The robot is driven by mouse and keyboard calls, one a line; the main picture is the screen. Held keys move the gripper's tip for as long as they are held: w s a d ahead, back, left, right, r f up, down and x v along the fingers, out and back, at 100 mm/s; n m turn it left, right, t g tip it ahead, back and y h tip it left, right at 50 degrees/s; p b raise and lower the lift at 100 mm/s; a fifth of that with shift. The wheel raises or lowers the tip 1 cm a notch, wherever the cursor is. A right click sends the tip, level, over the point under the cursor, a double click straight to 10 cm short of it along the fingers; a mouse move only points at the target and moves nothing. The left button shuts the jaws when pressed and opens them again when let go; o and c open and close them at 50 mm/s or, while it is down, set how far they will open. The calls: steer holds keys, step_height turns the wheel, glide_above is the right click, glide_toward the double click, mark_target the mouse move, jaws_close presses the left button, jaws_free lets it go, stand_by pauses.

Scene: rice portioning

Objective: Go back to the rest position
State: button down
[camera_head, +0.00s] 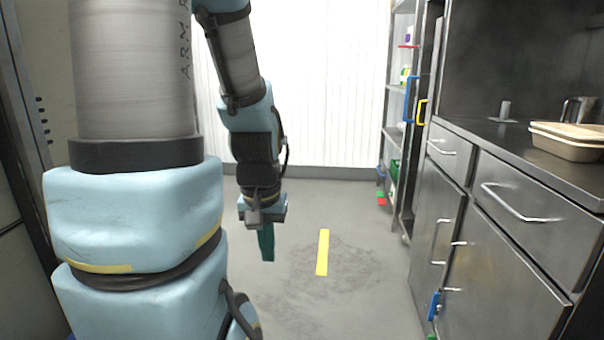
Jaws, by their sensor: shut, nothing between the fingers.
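My gripper (266,246) hangs at the end of my arm near the middle of the picture, over open floor. It points down. Its dark green fingers are shut together with nothing between them. My light blue and grey arm fills much of the left side and hides what lies behind it.
On the right is a steel counter (505,137) with drawers and doors. A tan lidded container (566,148) and a metal jug (580,110) stand on it. Metal shelving (394,103) stands behind. The grey floor (350,290) with a yellow stripe (323,252) is clear.

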step_height(320, 180, up, 19)
steer(key=p, duration=1.7)
steer(key=shift+r, duration=0.15)
steer(key=c, duration=1.6)
jaws_free()
